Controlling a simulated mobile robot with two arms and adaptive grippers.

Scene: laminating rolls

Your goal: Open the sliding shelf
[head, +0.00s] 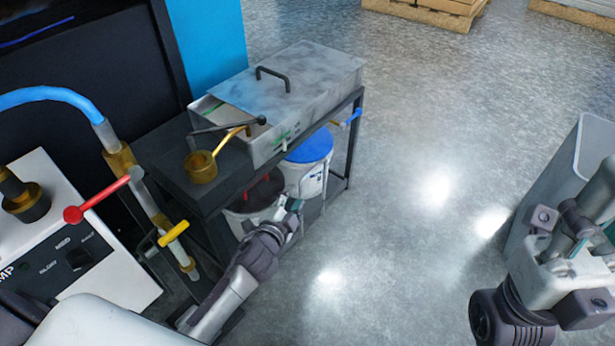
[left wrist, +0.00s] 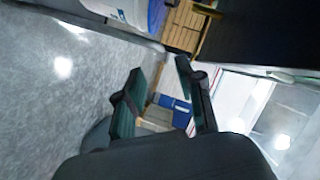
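A long grey metal box (head: 265,140) stands on a black cart (head: 180,160). Its flat metal lid (head: 305,75) carries a black bar handle (head: 272,75). The box's left end shows a narrow opening beside the lid. I cannot tell which part is the sliding shelf. My left gripper (head: 294,207) is low in front of the cart, beside the buckets and apart from the handle. In the left wrist view its two fingers (left wrist: 165,82) are spread with nothing between them. My right gripper (head: 572,225) is at the right edge, far from the box; its fingers are unclear.
A brass ladle (head: 202,167) lies at the cart's left end. Buckets, one with a blue lid (head: 311,147), stand under the cart top. A pump machine (head: 75,240) with a red-knobbed lever is at left. A grey bin (head: 575,165) is at right; open floor lies between.

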